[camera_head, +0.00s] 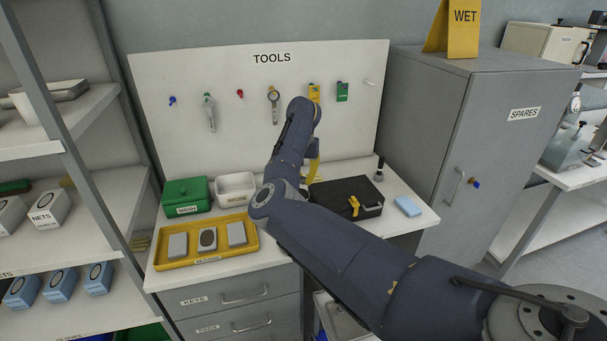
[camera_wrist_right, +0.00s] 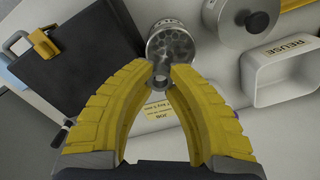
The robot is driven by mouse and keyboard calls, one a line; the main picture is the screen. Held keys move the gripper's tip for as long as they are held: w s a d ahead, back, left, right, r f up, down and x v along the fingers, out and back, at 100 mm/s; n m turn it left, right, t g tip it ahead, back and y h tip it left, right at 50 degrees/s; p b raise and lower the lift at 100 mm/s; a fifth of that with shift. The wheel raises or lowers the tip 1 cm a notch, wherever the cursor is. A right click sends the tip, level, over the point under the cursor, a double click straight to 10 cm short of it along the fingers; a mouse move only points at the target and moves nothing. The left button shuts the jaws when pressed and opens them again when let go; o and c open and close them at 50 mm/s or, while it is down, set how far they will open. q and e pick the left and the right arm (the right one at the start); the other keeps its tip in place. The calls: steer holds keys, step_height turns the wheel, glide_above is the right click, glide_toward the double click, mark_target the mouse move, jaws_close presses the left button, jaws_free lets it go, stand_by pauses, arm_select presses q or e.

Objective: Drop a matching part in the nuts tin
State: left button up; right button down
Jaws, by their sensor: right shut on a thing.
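My right gripper (camera_wrist_right: 163,72) has yellow ribbed fingers; in the wrist view their tips are shut on a small grey metal part (camera_wrist_right: 160,77), whose shape is mostly hidden. An open round metal tin (camera_wrist_right: 170,42) with several small dark round pieces inside shows just beyond the fingertips. The held part overlaps the tin's near rim in the picture; I cannot tell whether it touches. No lettering on the tin is readable. In the head view, the right gripper (camera_head: 312,160) is mostly hidden behind my arm, and so is the tin. My left gripper is not in view.
A lidded round metal pot (camera_wrist_right: 238,28) stands beside the tin. The white REUSE bin (camera_head: 237,190), green box (camera_head: 186,193) and yellow tray (camera_head: 160,257) are on the left. A black case (camera_head: 335,189) and blue block (camera_head: 408,206) are on the right. The tool board (camera_head: 250,75) stands behind.

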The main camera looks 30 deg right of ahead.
steer(key=shift+f, duration=0.15)
steer(key=c, duration=1.3)
jaws_free()
step_height(320, 180, up, 12)
